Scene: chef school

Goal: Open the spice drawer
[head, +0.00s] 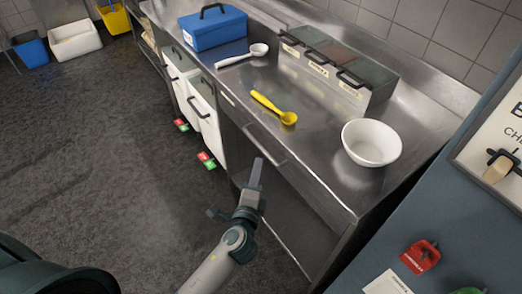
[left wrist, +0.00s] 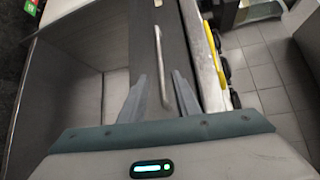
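A wide drawer (head: 293,170) sits under the edge of the steel counter, with a grey bar handle (head: 265,143). Its front looks flush with the counter, so it appears shut. A small label too blurred to read is near its left end. My left gripper (head: 256,163) is just in front of the handle. In the left wrist view the handle (left wrist: 161,62) runs between the two fingers of my left gripper (left wrist: 159,77). The fingers are apart, with gaps visible beside the bar. Whether they touch it I cannot tell. My right gripper is not in view.
On the counter (head: 310,155) are a white bowl (head: 371,143), a yellow spoon (head: 275,108), a white ladle (head: 243,56), a blue box (head: 213,29) and a labelled container row (head: 338,66). White bins (head: 205,121) stand left of the drawer.

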